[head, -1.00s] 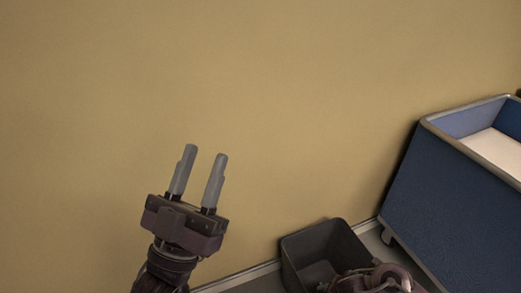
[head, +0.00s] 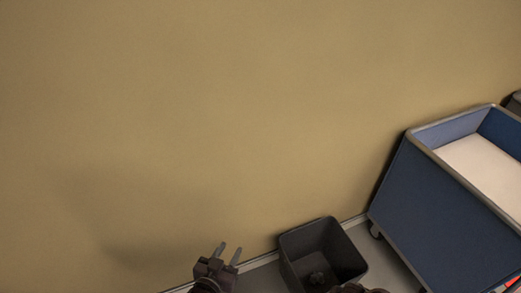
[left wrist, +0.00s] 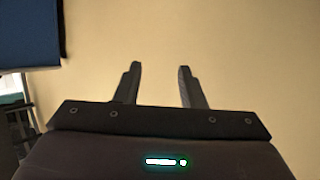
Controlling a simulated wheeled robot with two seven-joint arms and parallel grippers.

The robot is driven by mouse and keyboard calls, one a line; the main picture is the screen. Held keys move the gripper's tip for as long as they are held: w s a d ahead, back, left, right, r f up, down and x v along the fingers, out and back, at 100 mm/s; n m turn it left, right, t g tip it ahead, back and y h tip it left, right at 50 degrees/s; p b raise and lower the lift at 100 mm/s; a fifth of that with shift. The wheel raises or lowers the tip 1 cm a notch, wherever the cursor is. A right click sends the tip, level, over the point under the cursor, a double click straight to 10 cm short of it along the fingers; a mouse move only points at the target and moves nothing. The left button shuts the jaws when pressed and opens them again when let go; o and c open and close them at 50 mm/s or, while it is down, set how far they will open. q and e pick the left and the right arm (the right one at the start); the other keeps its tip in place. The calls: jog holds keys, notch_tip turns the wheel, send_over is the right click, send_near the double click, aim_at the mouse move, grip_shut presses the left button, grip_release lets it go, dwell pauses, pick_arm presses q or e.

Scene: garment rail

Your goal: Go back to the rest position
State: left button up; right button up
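My left gripper (head: 230,252) is low in the head view, in front of the tan wall (head: 250,110). Its two grey fingers stand apart with nothing between them. The left wrist view shows the same open, empty fingers (left wrist: 158,85) against the wall. My right gripper cannot be made out; only a dark part of my own body shows at the bottom edge of the head view, in front of the bin.
A dark grey bin (head: 294,262) stands on the floor by the wall. A blue cart (head: 425,205) with a pale inside stands at the right. A blue panel (left wrist: 30,35) shows at upper left in the left wrist view.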

pick_arm(q)
jog(key=s+a+f+g+y+p, duration=0.2)
jog(key=s+a+f+g+p, duration=0.25)
jog(key=s+f, duration=0.4)
jog(key=s+a+f+g+y+p, duration=0.1)
jog(key=s+a+f+g+p, duration=0.1)
jog(key=s, duration=0.7)
jog(key=s+a+f+g+y+p, duration=0.1)
jog(key=s+a+f+g+p, duration=0.2)
jog(key=s, duration=0.6)
jog(key=s+a+f+n+g+y+p, duration=0.1)
jog(key=s+a+f+g+p, duration=0.2)
jog(key=s, duration=0.6)
jog(key=shift+a+f+p, duration=0.65)
jog(key=shift+a+p, duration=0.05)
jog(key=shift+p, duration=0.05)
pick_arm(e)
jog(key=s+d+m+h, duration=0.1)
jog(key=s+m, duration=1.1)
jog(key=s, duration=1.2)
jog(key=shift+d+r+m, duration=0.15)
jog(key=shift+d+m, duration=0.1)
jog(key=shift+m, duration=0.05)
pick_arm(q)
jog(key=shift+g, duration=0.25)
